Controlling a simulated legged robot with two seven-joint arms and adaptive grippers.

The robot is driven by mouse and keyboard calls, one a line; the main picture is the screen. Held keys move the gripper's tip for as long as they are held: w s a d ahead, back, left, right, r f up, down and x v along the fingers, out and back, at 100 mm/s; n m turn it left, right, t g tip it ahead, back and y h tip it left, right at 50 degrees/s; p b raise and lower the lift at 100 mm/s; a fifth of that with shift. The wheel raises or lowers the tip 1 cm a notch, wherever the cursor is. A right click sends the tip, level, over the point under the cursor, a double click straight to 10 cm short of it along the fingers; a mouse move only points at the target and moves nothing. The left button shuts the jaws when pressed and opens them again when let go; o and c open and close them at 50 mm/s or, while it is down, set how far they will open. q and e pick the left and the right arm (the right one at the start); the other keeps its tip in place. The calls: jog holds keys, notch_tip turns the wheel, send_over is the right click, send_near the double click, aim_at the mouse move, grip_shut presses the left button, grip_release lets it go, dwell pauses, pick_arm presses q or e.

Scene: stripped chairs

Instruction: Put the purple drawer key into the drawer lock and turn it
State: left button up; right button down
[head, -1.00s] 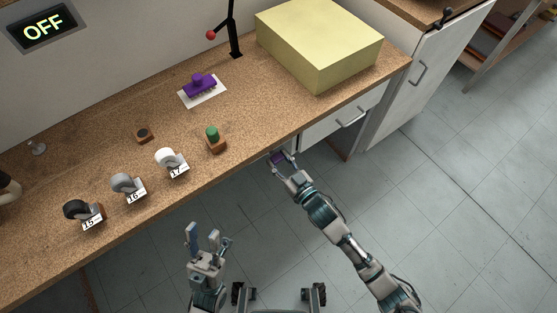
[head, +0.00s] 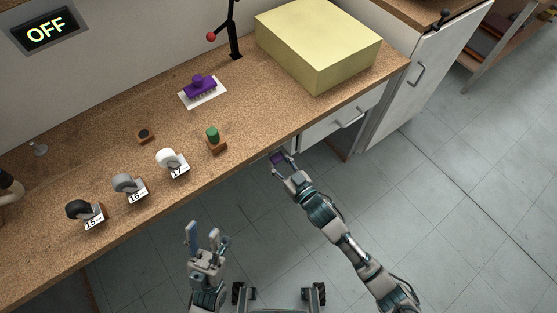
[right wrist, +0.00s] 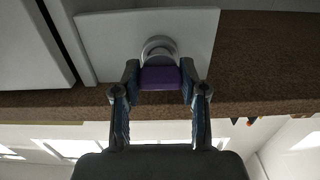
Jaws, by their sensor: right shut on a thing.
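The purple drawer key (head: 278,158) is between the fingers of my right gripper (head: 281,161), below the front edge of the bench. In the right wrist view, the key's purple head (right wrist: 160,78) sits between the two fingertips (right wrist: 160,92). It is right against the round silver drawer lock (right wrist: 158,47) on a pale front panel (right wrist: 198,30). The key's shaft is hidden, so how deep it sits cannot be told. My left gripper (head: 207,238) is open and empty, in front of the bench.
The cork-topped bench (head: 120,105) carries a large yellow block (head: 320,42), a purple stamp-like piece (head: 200,86), a green-topped piece (head: 214,138) and several numbered tape rolls (head: 172,162). A drawer with a handle (head: 350,118) is right of the lock. The floor in front is clear.

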jog(key=shift+w+a, duration=0.15)
jog(key=shift+x, duration=0.8)
jog(key=c, duration=0.5)
grip_release()
jog(key=shift+c, duration=0.2)
